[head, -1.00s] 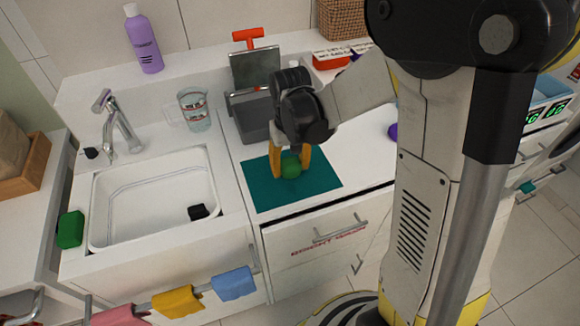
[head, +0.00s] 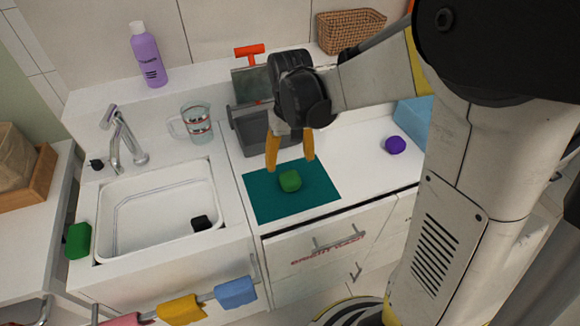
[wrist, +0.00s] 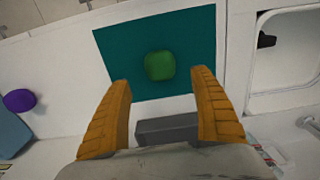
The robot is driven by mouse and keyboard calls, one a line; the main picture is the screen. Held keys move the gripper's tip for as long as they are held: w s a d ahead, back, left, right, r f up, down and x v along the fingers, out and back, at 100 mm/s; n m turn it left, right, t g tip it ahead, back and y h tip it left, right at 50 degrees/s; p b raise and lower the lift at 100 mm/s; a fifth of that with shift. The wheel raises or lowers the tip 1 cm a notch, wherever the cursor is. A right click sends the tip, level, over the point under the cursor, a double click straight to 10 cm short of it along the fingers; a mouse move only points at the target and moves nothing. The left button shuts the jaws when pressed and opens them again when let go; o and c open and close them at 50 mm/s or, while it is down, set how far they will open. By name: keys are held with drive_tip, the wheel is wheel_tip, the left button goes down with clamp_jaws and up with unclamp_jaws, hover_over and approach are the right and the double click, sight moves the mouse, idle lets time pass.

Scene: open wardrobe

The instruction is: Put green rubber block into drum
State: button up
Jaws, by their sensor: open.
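A rounded green block (head: 290,181) lies on the teal mat (head: 262,202) on the counter right of the sink. It also shows in the wrist view (wrist: 160,65), on the mat, beyond my fingertips. My gripper (head: 290,164) is open and empty above the block, its orange fingers apart from it; in the wrist view the fingers (wrist: 161,78) frame the space just short of the block. Another green block (head: 78,240) sits at the left edge of the sink. I cannot make out a drum in either current view.
The white sink (head: 120,225) holds a small black block (head: 201,223). A glass mug (head: 197,124), a grey caddy (head: 250,138) and a purple bottle (head: 149,56) stand behind. A purple block (head: 396,145) and blue box (head: 412,120) are on the right.

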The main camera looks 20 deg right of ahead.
drive_tip(key=s+r+t, duration=0.6)
drive_tip(key=s+r, duration=0.5)
drive_tip(key=s, duration=0.1)
drive_tip(key=shift+s+r+t+p, duration=0.4)
drive_tip(key=shift+p, duration=0.05)
drive_tip(key=shift+o, duration=0.7)
drive_tip(key=shift+s, duration=0.1)
drive_tip(key=g+p, duration=0.2)
drive_tip(key=g, duration=0.4)
approach(290, 175)
drive_tip(key=shift+s+a+f, duration=0.2)
drive_tip(key=shift+a, duration=0.1)
drive_tip(key=shift+w+f+g, duration=0.1)
drive_tip(key=shift+f+g, duration=0.25)
drive_tip(key=shift+g, duration=0.05)
wheel_tip(290, 175, down, 6)
drive_tip(key=shift+r+b, duration=0.15)
drive_tip(key=shift+b, duration=1.1)
drive_tip(key=f+b, duration=0.2)
drive_tip(key=f, duration=0.1)
drive_tip(key=f+b, duration=0.1)
drive_tip(key=f, duration=0.1)
drive_tip(key=shift+w+d+f, duration=0.2)
drive_tip(key=shift+w+d, duration=0.05)
drive_tip(key=shift+w, duration=0.15)
drive_tip(key=shift+r, duration=0.1)
drive_tip(key=c, duration=1.4)
